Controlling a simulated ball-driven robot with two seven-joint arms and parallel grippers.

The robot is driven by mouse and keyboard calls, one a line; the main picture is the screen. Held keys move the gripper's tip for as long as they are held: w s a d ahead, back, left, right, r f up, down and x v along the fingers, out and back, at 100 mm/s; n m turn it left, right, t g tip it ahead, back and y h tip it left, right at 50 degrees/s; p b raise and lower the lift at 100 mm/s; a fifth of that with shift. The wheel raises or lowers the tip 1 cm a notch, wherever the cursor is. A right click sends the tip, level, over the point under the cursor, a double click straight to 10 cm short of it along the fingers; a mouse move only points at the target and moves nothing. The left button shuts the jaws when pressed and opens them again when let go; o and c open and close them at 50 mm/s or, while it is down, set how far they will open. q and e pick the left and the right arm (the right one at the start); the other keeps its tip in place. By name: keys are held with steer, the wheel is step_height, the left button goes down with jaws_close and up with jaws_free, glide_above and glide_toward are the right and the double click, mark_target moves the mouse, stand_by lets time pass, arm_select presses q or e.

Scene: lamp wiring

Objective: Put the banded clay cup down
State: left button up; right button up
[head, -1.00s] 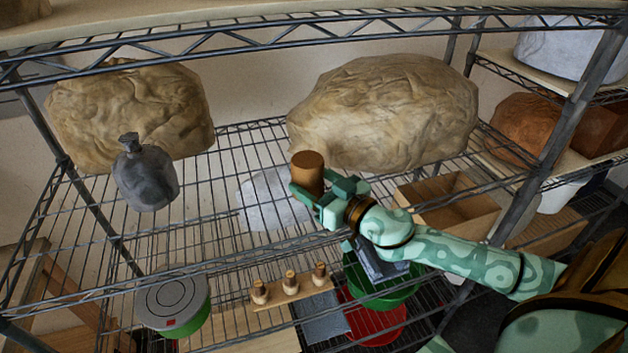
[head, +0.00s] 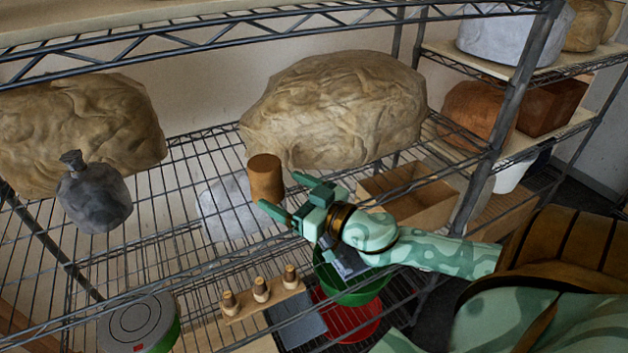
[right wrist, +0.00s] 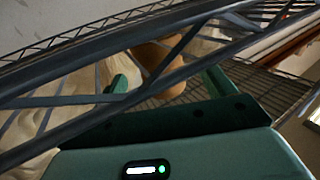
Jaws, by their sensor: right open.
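The clay cup (head: 266,176) is a plain-looking brown cylinder, upright at the wire shelf (head: 190,178), in front of the large tan lump; its bands cannot be made out. My right gripper (head: 281,191) is open just to the right of the cup, its fingers pointing at it and apart from its sides as far as I can tell. In the right wrist view the cup (right wrist: 158,66) shows beyond and between the spread fingertips, partly hidden by a dark shelf truss. The cup's base is partly hidden by the near finger. My left gripper is not in view.
A large tan lump (head: 335,110) stands behind the cup, and a grey bottle (head: 93,195) is at the left. A shelf truss (right wrist: 120,100) crosses close to my right wrist. An open wooden box (head: 410,195) lies right of my gripper. Small pegs on a board (head: 262,300) are lower down.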

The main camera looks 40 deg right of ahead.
steer(key=b+v, duration=0.1)
steer(key=v, duration=0.7)
stand_by(0.5)
